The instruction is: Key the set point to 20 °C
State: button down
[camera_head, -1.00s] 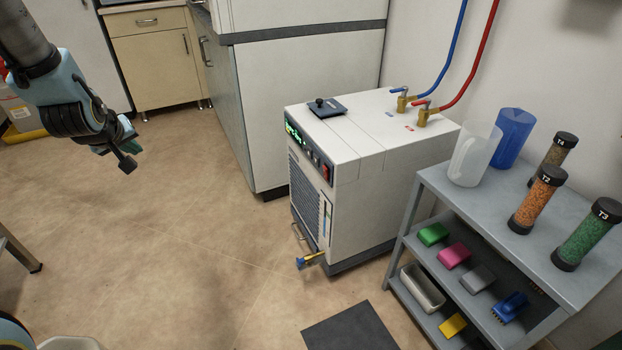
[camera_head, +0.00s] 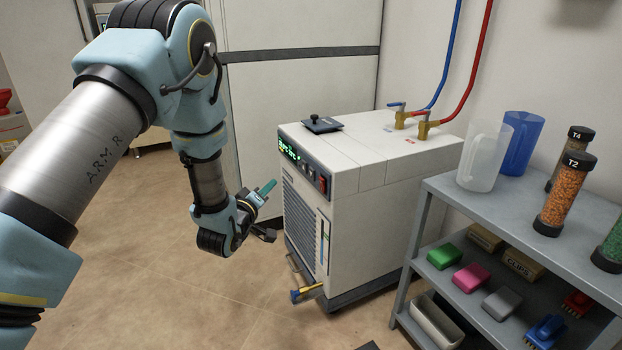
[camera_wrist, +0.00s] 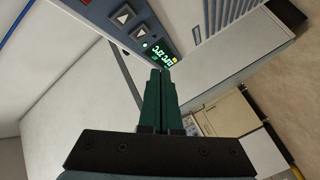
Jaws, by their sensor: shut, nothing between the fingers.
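The white chiller (camera_head: 345,185) stands on the floor in the head view, with a dark front panel at its upper left edge. Its green lit display (camera_head: 289,149) shows there, too small to read. In the wrist view the display (camera_wrist: 181,57) appears tilted, with digits I cannot read surely. An up-arrow key (camera_wrist: 123,15) and another arrow key (camera_wrist: 138,32) lie beside it on the blue-grey panel. My gripper (camera_head: 268,186) is just left of the chiller's front, below the display. In the wrist view my gripper (camera_wrist: 160,75) has its green fingers together, empty, pointing toward the panel; contact cannot be told.
A red switch (camera_head: 323,184) sits right of the display. Blue and red hoses rise from brass valves (camera_head: 424,128) on top. A brass drain tap (camera_head: 307,292) sticks out low in front. A grey shelf (camera_head: 520,210) with jugs and tubes stands at right.

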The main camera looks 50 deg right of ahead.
send_near(309, 173)
jog(key=w+d, duration=0.3)
jog(key=w, duration=0.1)
jog(key=shift+s+d+f+b, duration=0.25)
jog(key=shift+s+d+b, duration=0.15)
jog(key=shift+d, duration=0.25)
dwell(1.8)
jog(key=shift+s+d, duration=0.1)
jog(key=shift+d, duration=0.25)
jog(key=shift+s+d+b, duration=0.2)
jog(key=shift+d+b, duration=0.15)
dwell(0.8)
jog(key=shift+w+a, duration=0.3)
jog(key=shift+a, duration=0.4)
